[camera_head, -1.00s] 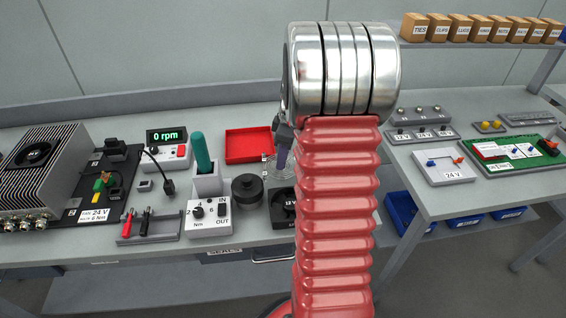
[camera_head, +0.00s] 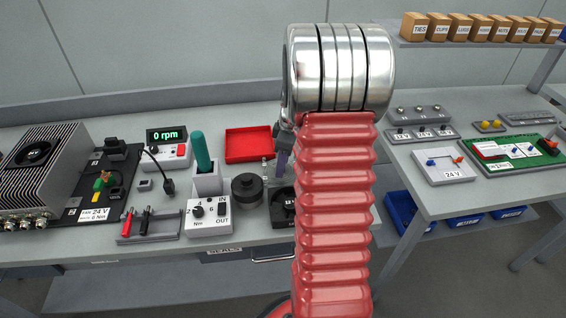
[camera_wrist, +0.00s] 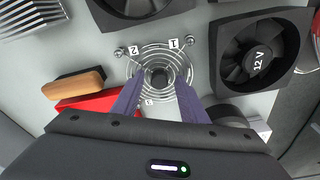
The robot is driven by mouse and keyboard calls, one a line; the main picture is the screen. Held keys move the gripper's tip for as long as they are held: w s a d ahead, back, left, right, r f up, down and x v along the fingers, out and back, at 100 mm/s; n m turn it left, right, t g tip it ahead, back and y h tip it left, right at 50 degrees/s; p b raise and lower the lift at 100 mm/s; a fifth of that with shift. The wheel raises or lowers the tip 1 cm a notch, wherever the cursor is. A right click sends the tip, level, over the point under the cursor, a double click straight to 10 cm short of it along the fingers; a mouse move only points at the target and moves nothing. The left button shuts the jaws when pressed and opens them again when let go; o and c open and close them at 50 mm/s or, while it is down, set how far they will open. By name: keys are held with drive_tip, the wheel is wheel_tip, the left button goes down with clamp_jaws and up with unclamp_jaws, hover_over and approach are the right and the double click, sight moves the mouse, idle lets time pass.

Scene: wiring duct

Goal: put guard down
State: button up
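The guard is a round wire grille (camera_wrist: 162,52) of concentric rings, face-on in the wrist view, with small tags 1, 2 and 3 around it. My gripper (camera_wrist: 161,78) has its two purple fingers spread apart over the guard. The fingertips overlap its outer rings, with a dark centre between them and a gap on each side. I see no finger pressed on the guard, but exact contact is hard to judge. In the head view my gripper (camera_head: 282,158) points down beside my red arm sleeve, and the guard is mostly hidden there.
A 12 V fan (camera_wrist: 258,50) lies beside the guard. A red tray (camera_head: 249,146), a black round knob-like part (camera_head: 247,187) and a green-handled tool (camera_head: 202,152) in its holder stand near my gripper. A brown block (camera_wrist: 75,85) lies by the tray. Some grey bench is bare.

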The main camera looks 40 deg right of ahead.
wheel_tip(320, 180, up, 12)
drive_tip(key=s+d, duration=0.1)
drive_tip(key=shift+s, duration=0.25)
idle(0.4)
idle(0.6)
drive_tip(key=s+a+r+m+t+h, duration=0.15)
drive_tip(key=a+r, duration=0.25)
drive_tip(key=a, duration=0.6)
drive_tip(key=s+a+r+m, duration=0.2)
drive_tip(key=a+r, duration=0.1)
drive_tip(key=a, duration=0.6)
drive_tip(key=s+a+m+t, duration=0.2)
drive_tip(key=s+a+m, duration=0.1)
drive_tip(key=s+a, duration=0.8)
drive_tip(key=a, duration=0.2)
drive_tip(key=shift+a+f+t, duration=0.3)
drive_tip(key=shift+f+t, duration=0.05)
